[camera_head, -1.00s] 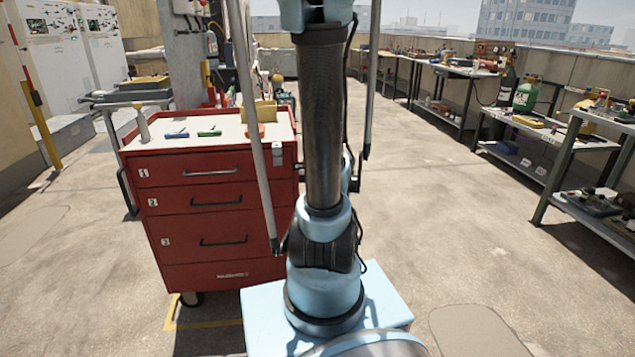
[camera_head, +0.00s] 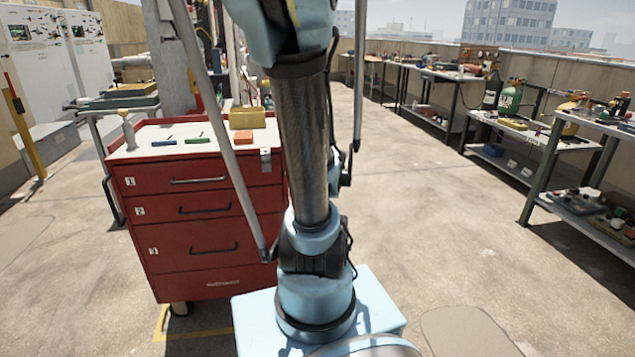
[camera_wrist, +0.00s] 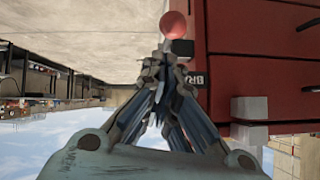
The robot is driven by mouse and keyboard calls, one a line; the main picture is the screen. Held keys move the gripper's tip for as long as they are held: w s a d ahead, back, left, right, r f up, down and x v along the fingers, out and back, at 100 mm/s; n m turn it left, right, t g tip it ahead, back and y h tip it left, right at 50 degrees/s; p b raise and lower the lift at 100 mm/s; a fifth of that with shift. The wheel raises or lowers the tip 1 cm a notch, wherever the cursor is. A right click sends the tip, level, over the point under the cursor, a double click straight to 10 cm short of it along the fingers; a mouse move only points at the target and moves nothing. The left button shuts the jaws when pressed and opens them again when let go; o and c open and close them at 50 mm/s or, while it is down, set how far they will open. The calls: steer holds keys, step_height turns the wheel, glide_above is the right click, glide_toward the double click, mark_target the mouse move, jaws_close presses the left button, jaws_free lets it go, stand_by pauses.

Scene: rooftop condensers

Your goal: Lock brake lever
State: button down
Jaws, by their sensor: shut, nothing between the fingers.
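In the wrist view a red ball knob (camera_wrist: 174,25), which looks like the brake lever's end, stands at the edge of the red tool cabinet. A small black block (camera_wrist: 182,48) is beside it. A dark label (camera_wrist: 195,80) on the cabinet shows the letters "BR", partly hidden by my gripper. My gripper (camera_wrist: 166,50) is shut and empty, its tips close to the knob; I cannot tell whether they touch it. The red cabinet (camera_head: 214,240) with numbered drawers stands left of my arm in the head view. My gripper and the knob are not seen there.
Small coloured items and a yellow box (camera_head: 247,118) lie on the cabinet's top. A grey latch (camera_head: 266,160) is at its front right corner. Workbenches (camera_head: 575,139) line the right wall. The floor (camera_head: 425,200) between my arm and the benches is clear.

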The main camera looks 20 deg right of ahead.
steer(key=s+r, duration=0.4)
steer(key=s, duration=0.5)
steer(key=shift+a, duration=0.45)
stand_by(0.8)
steer(key=shift+s, duration=0.15)
stand_by(0.4)
steer(key=s+a+f+n+g+y, duration=0.1)
steer(key=s+a+f+n+g, duration=0.2)
steer(key=s+a+f+g, duration=0.2)
steer(key=shift+s+a+f+n+g, duration=0.4)
steer(key=shift+s+a+g, duration=1.2)
steer(key=shift+s+a, duration=0.85)
steer(key=shift+w+a, duration=0.15)
steer(key=shift+w, duration=0.05)
